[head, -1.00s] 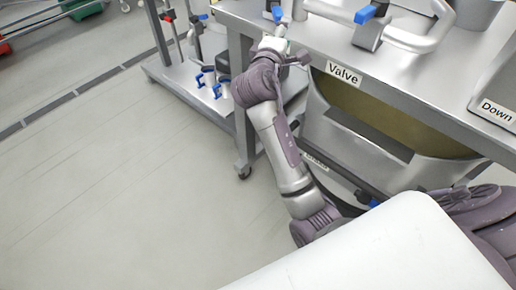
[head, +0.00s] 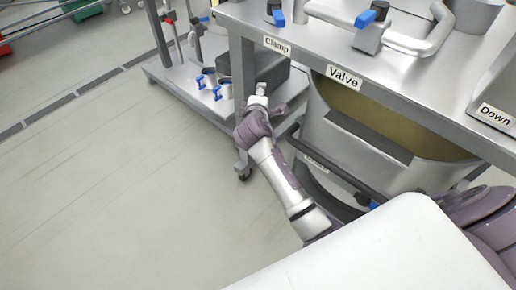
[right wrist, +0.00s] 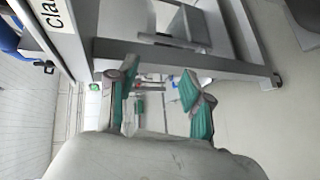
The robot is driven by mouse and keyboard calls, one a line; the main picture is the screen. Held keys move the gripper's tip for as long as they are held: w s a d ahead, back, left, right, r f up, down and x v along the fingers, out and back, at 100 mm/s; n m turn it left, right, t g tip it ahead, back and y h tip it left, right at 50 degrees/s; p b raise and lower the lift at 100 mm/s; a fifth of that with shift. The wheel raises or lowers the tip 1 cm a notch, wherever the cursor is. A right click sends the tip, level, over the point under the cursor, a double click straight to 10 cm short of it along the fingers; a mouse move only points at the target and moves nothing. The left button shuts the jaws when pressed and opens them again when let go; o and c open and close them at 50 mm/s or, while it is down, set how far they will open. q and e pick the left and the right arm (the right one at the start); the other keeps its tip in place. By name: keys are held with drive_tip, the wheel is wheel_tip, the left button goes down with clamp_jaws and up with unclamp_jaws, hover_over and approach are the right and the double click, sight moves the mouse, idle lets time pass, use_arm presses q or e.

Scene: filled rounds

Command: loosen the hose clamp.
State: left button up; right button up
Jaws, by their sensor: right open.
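The clamp (head: 275,13) stands at the left end of the steel table top, behind the "Clamp" label (head: 277,44). It has a blue part and a dark body; its top is cut off by the picture edge. In the right wrist view, a blue part (right wrist: 9,37) shows at the upper left edge beside the partly visible label (right wrist: 53,20). My right gripper (head: 262,86) is below the table edge, in front of the table leg and apart from the clamp. In the right wrist view its green-padded fingers (right wrist: 156,88) are apart with nothing between them. My left gripper is not in view.
A blue-handled valve (head: 368,35) on a pipe stands to the right, above the "Valve" label (head: 343,77). A large steel vessel (head: 390,140) sits under the table. A low shelf (head: 190,85) with blue-handled fittings is at the left. The floor (head: 100,190) at left is clear.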

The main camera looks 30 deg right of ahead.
drive_tip(key=s+a+f+g+y, duration=0.1)
drive_tip(key=s+f, duration=0.1)
drive_tip(key=f, duration=0.7)
drive_tip(key=s+a+f+g+y, duration=0.1)
drive_tip(key=s+a+f+y, duration=0.1)
drive_tip(key=f, duration=0.7)
drive_tip(key=shift+s+a, duration=0.15)
drive_tip(key=shift+s, duration=0.45)
